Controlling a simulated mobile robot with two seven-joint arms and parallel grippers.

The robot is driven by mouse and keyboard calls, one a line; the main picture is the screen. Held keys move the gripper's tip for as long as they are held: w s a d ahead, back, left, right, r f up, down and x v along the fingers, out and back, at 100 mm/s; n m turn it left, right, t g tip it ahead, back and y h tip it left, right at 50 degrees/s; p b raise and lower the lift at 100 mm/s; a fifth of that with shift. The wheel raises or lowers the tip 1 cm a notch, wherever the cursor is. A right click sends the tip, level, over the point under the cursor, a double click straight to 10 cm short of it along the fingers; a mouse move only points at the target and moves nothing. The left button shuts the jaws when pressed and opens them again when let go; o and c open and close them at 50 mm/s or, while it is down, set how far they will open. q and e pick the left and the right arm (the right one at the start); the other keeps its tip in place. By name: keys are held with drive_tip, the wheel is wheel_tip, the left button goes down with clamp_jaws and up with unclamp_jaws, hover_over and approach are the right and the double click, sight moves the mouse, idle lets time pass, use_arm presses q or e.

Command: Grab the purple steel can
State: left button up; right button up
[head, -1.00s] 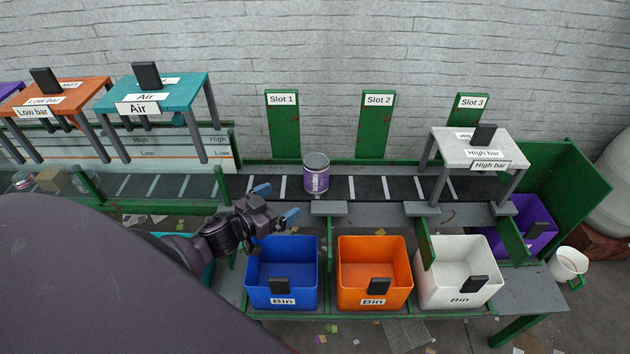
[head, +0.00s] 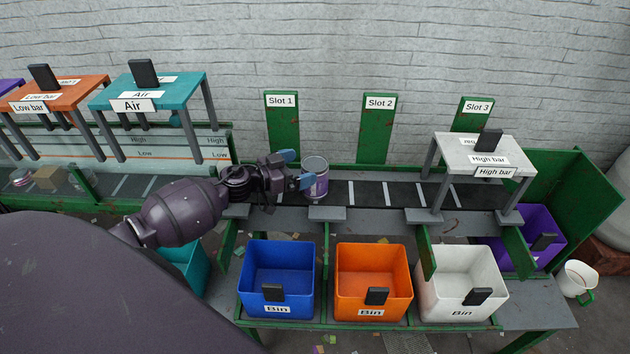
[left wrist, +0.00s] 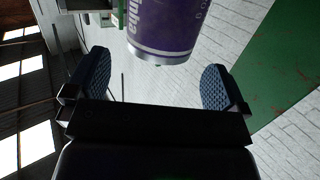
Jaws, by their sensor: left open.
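The purple steel can (head: 317,179) stands upright on the dark belt in front of the Slot 1 sign. It has a silvery top and a pale label. My left gripper (head: 298,170) is open just to the left of the can, its blue fingertips close to the can's side. In the left wrist view the can (left wrist: 163,28) shows large beyond and between the two blue-padded fingers (left wrist: 155,85), with clear space before the palm. Whether a fingertip touches the can is unclear. My right gripper is not in view.
Blue (head: 276,312), orange (head: 373,312) and white (head: 463,311) bins stand in front of the belt. The white High bar gate (head: 470,150) straddles the belt at right. The teal Air gate (head: 150,92) stands at left. The belt (head: 370,193) right of the can is clear.

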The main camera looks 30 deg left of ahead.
sight(315, 163)
use_arm(q)
drive_tip(key=x, duration=0.2)
drive_tip(key=b+x, duration=0.1)
drive_tip(key=x, duration=0.1)
drive_tip(key=shift+w+d+f, duration=0.15)
drive_tip(key=shift+w+f, duration=0.1)
drive_tip(key=shift+w, duration=0.05)
drive_tip(key=shift+w+d, duration=0.1)
drive_tip(key=shift+w, duration=0.15)
